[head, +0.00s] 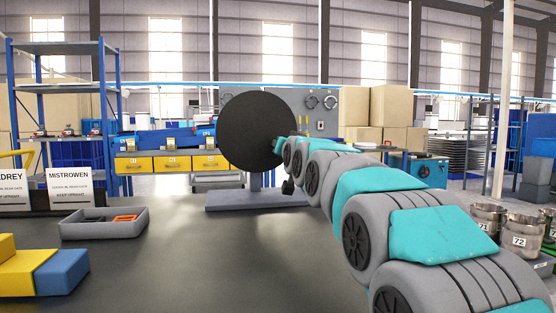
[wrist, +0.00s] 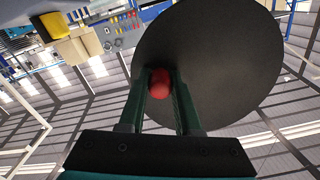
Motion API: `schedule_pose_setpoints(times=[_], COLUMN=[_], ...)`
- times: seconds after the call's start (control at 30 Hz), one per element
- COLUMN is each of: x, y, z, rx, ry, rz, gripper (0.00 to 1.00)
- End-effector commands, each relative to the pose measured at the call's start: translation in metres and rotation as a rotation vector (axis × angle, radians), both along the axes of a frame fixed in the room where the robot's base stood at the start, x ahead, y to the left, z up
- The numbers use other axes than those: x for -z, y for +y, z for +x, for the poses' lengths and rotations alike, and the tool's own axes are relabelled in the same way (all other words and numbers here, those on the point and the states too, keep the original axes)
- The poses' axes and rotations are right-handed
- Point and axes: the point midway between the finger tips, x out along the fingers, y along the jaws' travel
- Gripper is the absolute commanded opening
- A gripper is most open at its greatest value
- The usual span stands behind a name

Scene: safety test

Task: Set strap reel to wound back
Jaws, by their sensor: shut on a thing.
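The strap reel shows as a large black disc (head: 256,131) standing upright on a grey base plate (head: 244,200) on the dark table. In the wrist view the disc (wrist: 220,60) fills the upper right. My gripper (wrist: 162,80) is shut on a red knob (wrist: 159,84) in front of the disc's face. In the head view my arm reaches in from the right, and its end is at the disc's right edge. The knob is hidden in the head view. No strap can be made out.
A grey tray (head: 104,222) with an orange item stands on the table at left. Yellow and blue blocks (head: 40,270) lie at the front left. Two name cards (head: 70,187) stand behind the tray. The table's middle front is clear. Metal buckets (head: 522,232) stand at far right.

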Motion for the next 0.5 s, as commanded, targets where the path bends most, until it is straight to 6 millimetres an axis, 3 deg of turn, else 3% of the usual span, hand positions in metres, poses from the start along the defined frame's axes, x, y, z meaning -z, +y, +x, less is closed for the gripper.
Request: schedule_pose_setpoints(times=[0.5], x=[-0.028], y=[-0.008], z=[0.002], rx=[-0.001], ry=[-0.11], rz=[-0.38], gripper=[0.0])
